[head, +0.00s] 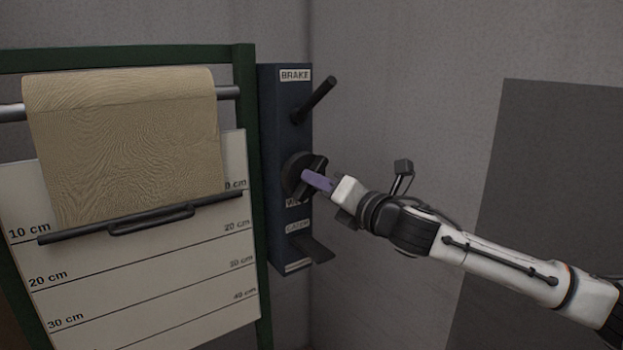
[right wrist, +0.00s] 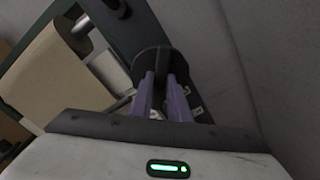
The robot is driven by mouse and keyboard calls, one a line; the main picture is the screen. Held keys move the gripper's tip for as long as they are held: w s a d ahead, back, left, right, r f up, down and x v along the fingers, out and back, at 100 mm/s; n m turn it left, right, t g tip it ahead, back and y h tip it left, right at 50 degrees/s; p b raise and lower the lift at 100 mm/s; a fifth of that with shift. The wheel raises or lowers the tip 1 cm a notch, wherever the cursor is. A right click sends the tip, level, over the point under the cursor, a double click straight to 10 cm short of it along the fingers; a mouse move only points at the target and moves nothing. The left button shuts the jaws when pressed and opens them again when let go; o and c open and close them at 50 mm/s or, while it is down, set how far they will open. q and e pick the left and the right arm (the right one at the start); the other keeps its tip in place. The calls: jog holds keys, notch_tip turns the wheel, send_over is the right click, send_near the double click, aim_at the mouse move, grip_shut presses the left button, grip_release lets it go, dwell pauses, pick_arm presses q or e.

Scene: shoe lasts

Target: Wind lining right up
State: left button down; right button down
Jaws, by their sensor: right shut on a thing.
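The tan lining (head: 125,140) hangs from a grey roller (head: 228,92) in the head view. A dark bar with a handle (head: 150,218) runs along its lower edge, close to the 10 cm line on the left of the scale board (head: 150,270). A dark round knob (head: 293,172) sits on the blue control box (head: 272,130) to the right. My right gripper (head: 312,180) is shut on the knob; its purple fingers also straddle the knob's grip in the right wrist view (right wrist: 163,95). The label under the knob is partly hidden. My left gripper is not in view.
A brake lever (head: 316,98) juts out above the knob, under the "BRAKE" label. A dark catch pedal (head: 312,248) sticks out below it. A green frame (head: 246,120) borders the board. Grey walls stand behind and to the right.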

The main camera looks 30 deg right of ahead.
jog(key=m, duration=0.3)
jog(key=shift+r, duration=0.1)
jog(key=shift+m, duration=0.3)
jog(key=m, duration=0.3)
